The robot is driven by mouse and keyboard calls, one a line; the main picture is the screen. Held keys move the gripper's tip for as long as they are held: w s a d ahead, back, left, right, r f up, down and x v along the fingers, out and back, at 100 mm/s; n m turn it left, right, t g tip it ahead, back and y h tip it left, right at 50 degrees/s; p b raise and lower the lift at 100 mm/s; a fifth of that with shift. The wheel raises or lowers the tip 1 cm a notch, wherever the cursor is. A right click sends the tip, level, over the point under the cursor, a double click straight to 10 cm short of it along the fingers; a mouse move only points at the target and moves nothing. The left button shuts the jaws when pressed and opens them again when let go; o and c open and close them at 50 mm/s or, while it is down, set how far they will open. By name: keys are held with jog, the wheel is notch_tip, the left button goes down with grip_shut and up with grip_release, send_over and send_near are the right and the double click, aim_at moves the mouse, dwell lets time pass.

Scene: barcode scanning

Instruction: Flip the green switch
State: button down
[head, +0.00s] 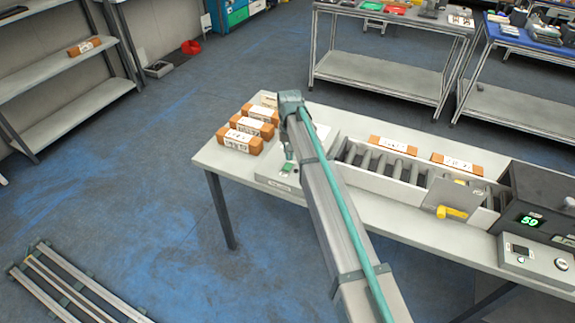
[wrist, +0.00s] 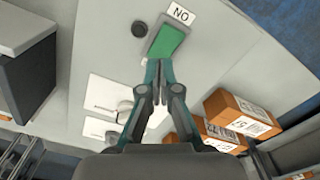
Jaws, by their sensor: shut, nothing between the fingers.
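The green switch (wrist: 168,42) sits in a grey frame on a light grey panel, beside a white label (wrist: 181,14) that reads "NO" in the wrist view. My gripper (wrist: 159,66) is shut and empty. Its fingertips appear at the lower edge of the switch; I cannot tell whether they touch it.
Several orange-brown boxes (head: 241,141) stand at the table's left end, close to my gripper's right in the wrist view (wrist: 240,113).

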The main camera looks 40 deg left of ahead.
aim_at(289, 165)
jog(key=shift+r+p, duration=0.8)
jog(key=shift+r, duration=1.2)
